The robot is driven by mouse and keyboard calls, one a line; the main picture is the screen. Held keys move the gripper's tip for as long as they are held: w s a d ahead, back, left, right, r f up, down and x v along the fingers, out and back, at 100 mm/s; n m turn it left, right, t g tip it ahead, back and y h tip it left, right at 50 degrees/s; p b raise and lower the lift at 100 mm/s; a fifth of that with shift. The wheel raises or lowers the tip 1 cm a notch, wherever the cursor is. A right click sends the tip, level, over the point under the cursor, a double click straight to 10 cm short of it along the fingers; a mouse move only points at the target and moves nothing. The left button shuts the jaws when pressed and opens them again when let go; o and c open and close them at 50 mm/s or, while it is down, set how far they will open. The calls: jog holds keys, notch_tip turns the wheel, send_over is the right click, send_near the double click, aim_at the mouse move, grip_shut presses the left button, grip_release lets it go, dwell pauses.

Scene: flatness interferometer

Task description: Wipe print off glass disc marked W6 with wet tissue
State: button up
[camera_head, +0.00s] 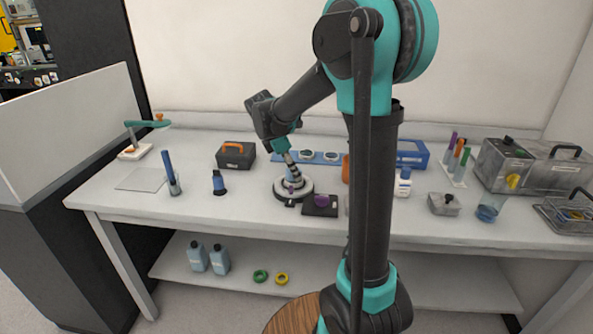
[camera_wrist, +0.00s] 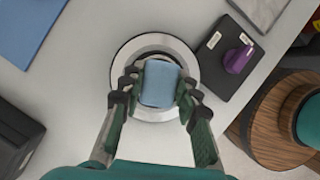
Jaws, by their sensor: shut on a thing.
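My gripper (camera_head: 291,178) reaches down over a round pale stage (camera_head: 304,188) on the bench. In the wrist view my gripper (camera_wrist: 158,88) is shut on a light blue folded piece (camera_wrist: 160,82), which looks like the tissue. The piece sits over the middle of the round stage (camera_wrist: 190,62), whose pale rim and dark ring show around it. I cannot tell whether it touches the surface below. A glass disc under it is hidden, and no W6 mark is readable. A blue mat (camera_head: 332,159) behind holds pale round discs.
A dark box with a purple knob (camera_wrist: 238,58) stands close right of the stage. A white bottle (camera_head: 403,183) and metal boxes (camera_head: 502,163) stand right.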

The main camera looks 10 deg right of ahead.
jog(key=shift+a, duration=0.25)
jog(key=shift+s+a, duration=0.15)
jog(key=shift+a, duration=0.35)
jog(key=shift+w+d, duration=0.2)
jog(key=shift+d, duration=1.2)
jog(key=shift+s+a, duration=0.1)
jog(key=shift+a, duration=0.75)
jog(key=shift+a, duration=0.1)
jog(key=shift+s+a, duration=0.1)
jog(key=shift+a, duration=0.35)
jog(key=shift+d, duration=0.1)
